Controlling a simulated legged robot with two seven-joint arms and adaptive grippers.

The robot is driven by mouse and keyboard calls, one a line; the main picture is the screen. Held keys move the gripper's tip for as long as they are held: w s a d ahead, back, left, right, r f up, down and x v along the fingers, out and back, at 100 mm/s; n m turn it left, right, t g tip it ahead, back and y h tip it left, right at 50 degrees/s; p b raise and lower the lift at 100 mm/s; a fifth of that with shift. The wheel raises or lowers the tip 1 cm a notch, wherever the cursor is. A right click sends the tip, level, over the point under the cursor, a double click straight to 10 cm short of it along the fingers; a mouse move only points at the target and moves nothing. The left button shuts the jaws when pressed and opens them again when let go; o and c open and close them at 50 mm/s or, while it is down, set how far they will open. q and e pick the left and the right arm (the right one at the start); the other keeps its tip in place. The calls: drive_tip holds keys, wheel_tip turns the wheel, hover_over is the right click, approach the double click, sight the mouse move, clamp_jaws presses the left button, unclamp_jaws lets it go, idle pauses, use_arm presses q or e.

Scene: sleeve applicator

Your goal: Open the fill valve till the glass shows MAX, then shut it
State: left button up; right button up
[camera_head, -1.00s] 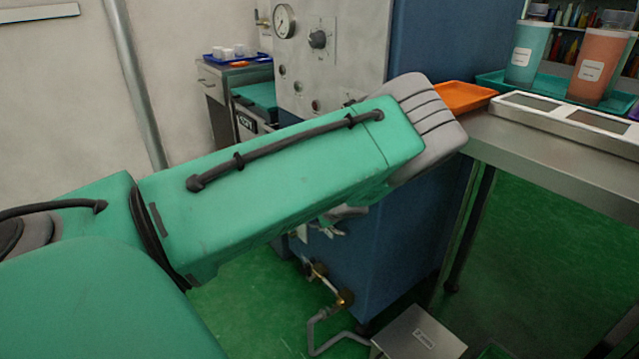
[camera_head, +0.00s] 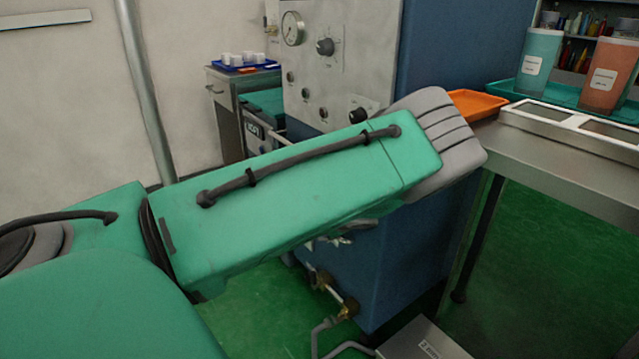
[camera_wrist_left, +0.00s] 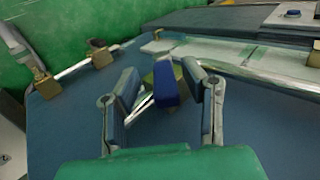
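In the left wrist view, a blue handle (camera_wrist_left: 165,82) on a dull yellow-green fitting stands between the two fingers of my left gripper (camera_wrist_left: 163,85). The fingers are open, with a gap visible on each side of the handle. It looks like a valve handle on the blue cabinet (camera_wrist_left: 75,125). A pale, shiny strip (camera_wrist_left: 235,55) runs along the cabinet beyond it; I cannot tell whether this is the glass, and no MAX mark is readable. In the head view my green left forearm hides the handle and most of the gripper. My right gripper is not in view.
The cabinet's front panel (camera_head: 345,75) carries a gauge (camera_head: 292,28) and a black knob (camera_head: 325,46). Low brass pipe fittings (camera_head: 348,308) project near the floor. A steel table (camera_head: 560,160) with an orange tray (camera_head: 475,103) stands at the right, close to my arm.

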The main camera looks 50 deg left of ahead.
use_arm(q)
drive_tip(key=v, duration=1.1)
drive_tip(key=shift+s, duration=0.1)
